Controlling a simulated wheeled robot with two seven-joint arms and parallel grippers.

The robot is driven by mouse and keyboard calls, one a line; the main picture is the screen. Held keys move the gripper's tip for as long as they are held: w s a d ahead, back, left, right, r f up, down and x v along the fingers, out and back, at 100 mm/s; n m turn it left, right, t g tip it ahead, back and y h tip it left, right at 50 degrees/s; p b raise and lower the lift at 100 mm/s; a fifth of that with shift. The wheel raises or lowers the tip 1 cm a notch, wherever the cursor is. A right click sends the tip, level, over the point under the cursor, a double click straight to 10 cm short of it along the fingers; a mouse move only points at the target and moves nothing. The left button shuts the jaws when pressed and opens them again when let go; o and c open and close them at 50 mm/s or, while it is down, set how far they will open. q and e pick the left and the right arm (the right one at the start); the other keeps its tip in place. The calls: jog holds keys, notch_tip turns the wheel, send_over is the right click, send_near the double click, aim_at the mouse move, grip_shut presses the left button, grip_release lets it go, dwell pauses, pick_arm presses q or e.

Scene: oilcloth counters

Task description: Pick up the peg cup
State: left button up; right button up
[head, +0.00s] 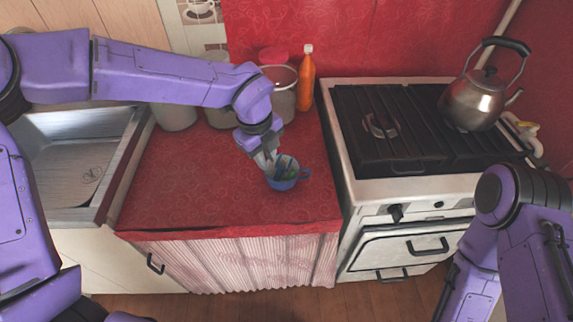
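The peg cup (284,183) is a small blue cup with a handle at its right side, standing on the red counter (200,195). Greenish pieces show inside it. My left gripper (270,163) points down at the cup's upper left rim, and its fingertips overlap the cup in the head view. The gap between the fingers is too small to make out, so I cannot tell whether they hold the cup. My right arm shows at the lower right, but its gripper is not in view.
A metal sink (75,160) is left of the counter. A stove (410,130) with a kettle (474,100) stands at the right. An orange bottle (306,80) and a large jar (281,95) stand at the back. The counter's front left is clear.

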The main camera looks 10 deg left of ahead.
pick_arm(q)
jog(key=f, duration=0.3)
jog(key=f+p, duration=0.1)
jog(key=f, duration=0.2)
jog(key=w+f+p, duration=0.1)
jog(key=f, duration=0.2)
jog(key=shift+d+f, duration=0.1)
jog(key=shift+d, duration=0.15)
jog(key=shift+s, duration=0.1)
grip_shut()
